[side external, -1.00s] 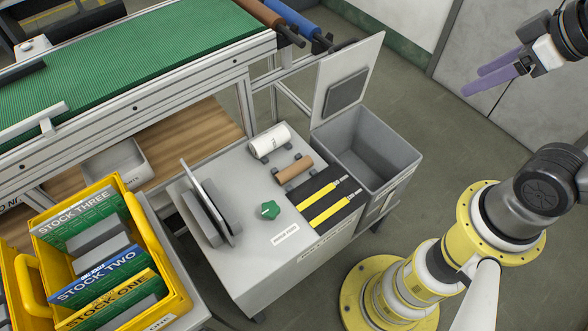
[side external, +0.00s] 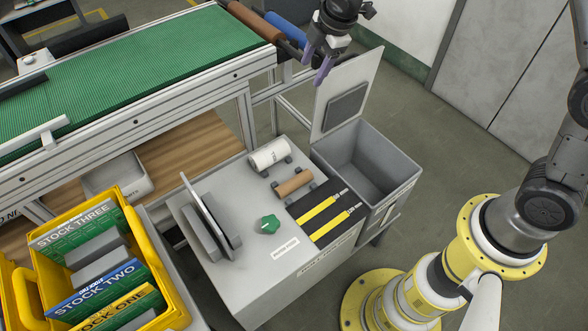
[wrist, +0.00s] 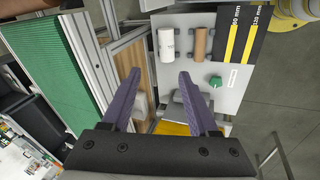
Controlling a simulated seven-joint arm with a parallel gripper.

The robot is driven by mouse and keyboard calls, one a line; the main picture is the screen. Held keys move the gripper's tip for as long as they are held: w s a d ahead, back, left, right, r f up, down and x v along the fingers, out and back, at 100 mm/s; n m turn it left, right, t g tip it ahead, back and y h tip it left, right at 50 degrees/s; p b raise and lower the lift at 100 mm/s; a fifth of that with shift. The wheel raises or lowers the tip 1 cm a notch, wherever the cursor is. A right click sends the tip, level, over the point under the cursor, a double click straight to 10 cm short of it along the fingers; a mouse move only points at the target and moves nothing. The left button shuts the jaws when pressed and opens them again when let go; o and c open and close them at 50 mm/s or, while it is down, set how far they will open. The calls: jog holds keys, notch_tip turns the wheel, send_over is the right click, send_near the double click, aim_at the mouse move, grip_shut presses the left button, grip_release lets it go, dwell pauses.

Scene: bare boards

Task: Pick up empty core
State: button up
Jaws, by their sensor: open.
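The empty core, a bare brown cardboard tube (side external: 295,184), lies on its side on dark supports on the grey cabinet top (side external: 235,285). It also shows in the wrist view (wrist: 201,44), beside a white roll (side external: 269,154) with print on it. My gripper (side external: 318,72) is open and empty, with two purple fingers. In the side view it hangs above and behind the cabinet, near the raised bin lid. In the wrist view its fingers (wrist: 155,88) point toward the cabinet, apart from the core.
A grey bin (side external: 372,165) with its lid (side external: 345,90) raised stands right of the cabinet. Black-and-yellow strips (side external: 325,213), a green knob (side external: 267,224) and upright grey plates (side external: 208,215) are on the cabinet. A green conveyor (side external: 130,75) and a yellow stock crate (side external: 165,290) are at left.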

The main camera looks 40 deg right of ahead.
jog(key=w+a+f+n+g, duration=0.1)
jog(key=a+f, duration=0.1)
jog(key=f, duration=0.5)
jog(key=a+f+g, duration=0.1)
jog(key=a+f, duration=0.1)
jog(key=f, duration=0.6)
jog(key=g, duration=0.2)
send_over(299, 177)
jog(key=shift+n+h, duration=0.3)
jog(key=shift+n, duration=0.1)
notch_tip(299, 177, down, 15)
jog(key=shift+d+r, duration=0.1)
jog(key=shift+r, duration=0.1)
jog(key=shift+f, duration=3.1)
grip_shut()
